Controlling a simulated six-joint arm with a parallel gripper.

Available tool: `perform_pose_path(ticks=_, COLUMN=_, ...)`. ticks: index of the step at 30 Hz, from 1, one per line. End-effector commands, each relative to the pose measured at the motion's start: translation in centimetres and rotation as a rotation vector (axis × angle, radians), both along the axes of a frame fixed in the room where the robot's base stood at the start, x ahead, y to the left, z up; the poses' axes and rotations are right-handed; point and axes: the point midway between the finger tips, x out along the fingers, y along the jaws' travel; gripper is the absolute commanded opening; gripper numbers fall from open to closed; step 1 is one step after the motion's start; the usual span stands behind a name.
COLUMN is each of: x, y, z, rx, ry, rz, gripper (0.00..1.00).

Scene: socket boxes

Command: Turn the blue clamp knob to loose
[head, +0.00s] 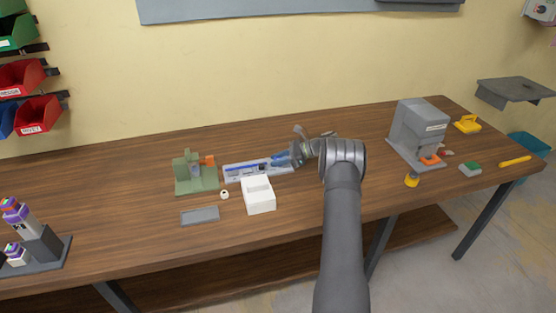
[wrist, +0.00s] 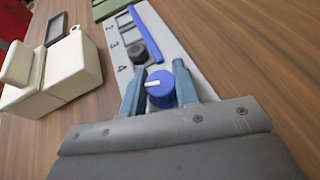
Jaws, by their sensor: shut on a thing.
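The blue clamp knob (wrist: 161,89) is a round knob with a white pointer line on its top. In the wrist view the line points to the left. The knob sits at the near end of a light grey panel (wrist: 181,57), which also shows in the head view (head: 230,178). My gripper (wrist: 159,84) has one finger on each side of the knob and is shut on it. In the head view my gripper (head: 290,157) is at the panel's right end, and the knob is hidden there.
On the panel are a black knob (wrist: 138,53), a blue bar (wrist: 145,34) and printed numbers. A white box (head: 258,197) stands close in front of the panel. A green fixture (head: 196,176) stands to its left. A grey machine (head: 418,133) stands farther right.

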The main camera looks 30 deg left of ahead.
Motion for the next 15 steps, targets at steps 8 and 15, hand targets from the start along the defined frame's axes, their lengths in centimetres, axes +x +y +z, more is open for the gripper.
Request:
perform_pose_path(ticks=8, x=-0.05, y=0.07, z=-0.11, rx=0.000, ry=0.001, rz=0.127, gripper=0.05)
perform_pose_path(ticks=15, x=-0.08, y=0.08, z=-0.11, rx=0.000, ry=0.001, rz=0.203, gripper=0.05)
